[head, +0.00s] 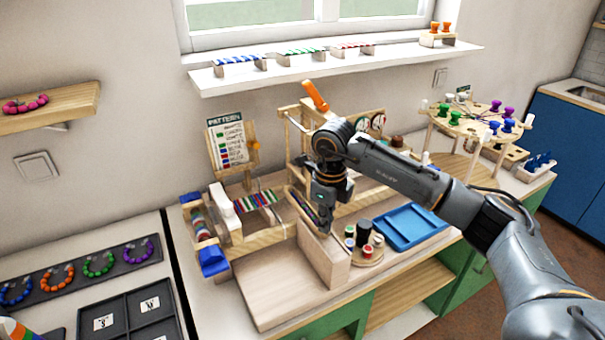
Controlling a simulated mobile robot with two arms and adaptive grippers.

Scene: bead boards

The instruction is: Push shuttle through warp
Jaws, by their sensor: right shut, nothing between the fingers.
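A small wooden loom (236,238) stands on the left part of the worktop. Striped warp threads (262,199) in green, red, blue and white stretch across it, and a white bar (223,200) stands at their left end. My right gripper (325,222) points down, shut and empty, to the right of the warp, above a pale wooden block (323,258). A slim dark-edged piece (302,203) lies just left of the gripper; I cannot tell whether it is the shuttle. My right arm and gripper hide part of the area behind. My left gripper is out of view.
A pattern card (230,143) stands behind the loom. A round tray of spools (368,258) and a blue tray (409,227) lie right of the block. A bare board (270,290) is in front. A peg rack (470,125) stands at the far right.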

